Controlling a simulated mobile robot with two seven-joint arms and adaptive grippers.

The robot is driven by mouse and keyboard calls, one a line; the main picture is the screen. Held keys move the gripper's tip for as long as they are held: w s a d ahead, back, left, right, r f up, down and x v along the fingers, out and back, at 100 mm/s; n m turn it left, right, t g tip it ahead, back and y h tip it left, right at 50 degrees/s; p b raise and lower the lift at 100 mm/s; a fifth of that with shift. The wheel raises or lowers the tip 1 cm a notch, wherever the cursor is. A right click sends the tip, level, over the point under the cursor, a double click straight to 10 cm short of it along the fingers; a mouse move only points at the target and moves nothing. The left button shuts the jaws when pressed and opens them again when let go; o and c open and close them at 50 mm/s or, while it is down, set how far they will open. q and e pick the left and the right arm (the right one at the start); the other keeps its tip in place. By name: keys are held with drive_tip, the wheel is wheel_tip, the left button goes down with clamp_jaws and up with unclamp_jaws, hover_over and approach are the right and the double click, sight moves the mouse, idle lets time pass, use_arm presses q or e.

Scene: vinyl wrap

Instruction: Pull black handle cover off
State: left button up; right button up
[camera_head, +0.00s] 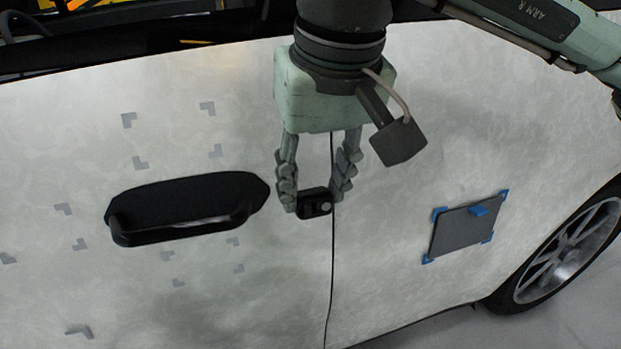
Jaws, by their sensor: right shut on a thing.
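The black handle cover (304,212) is a small black piece with a round silver lock spot. It sits on the pale car door, just left of the door seam. My right gripper (314,199) comes down from above with one finger on each side of the cover, and it is shut on it. The cover's side edges are partly hidden by the fingertips. The black door handle (180,226) with its dark recess (190,190) is to the left, apart from the cover. My left gripper is not in view.
Several grey corner marks are on the door (60,130) around the handle. A dark square panel (462,232) with blue tape corners and a blue tab is on the body to the right. A wheel (568,250) is at the far right.

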sight(329, 204)
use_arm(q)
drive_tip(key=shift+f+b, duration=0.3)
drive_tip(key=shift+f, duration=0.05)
use_arm(e)
drive_tip(key=shift+s+d+r, duration=0.15)
drive_tip(key=shift+s+d, duration=0.1)
drive_tip(key=shift+s, duration=0.45)
drive_tip(key=shift+s+d+r, duration=0.1)
drive_tip(key=shift+s+d, duration=0.1)
drive_tip(key=shift+s, duration=0.45)
drive_tip(key=shift+s+d+r, duration=0.15)
drive_tip(key=shift+s+d, duration=0.1)
drive_tip(key=shift+s, duration=0.45)
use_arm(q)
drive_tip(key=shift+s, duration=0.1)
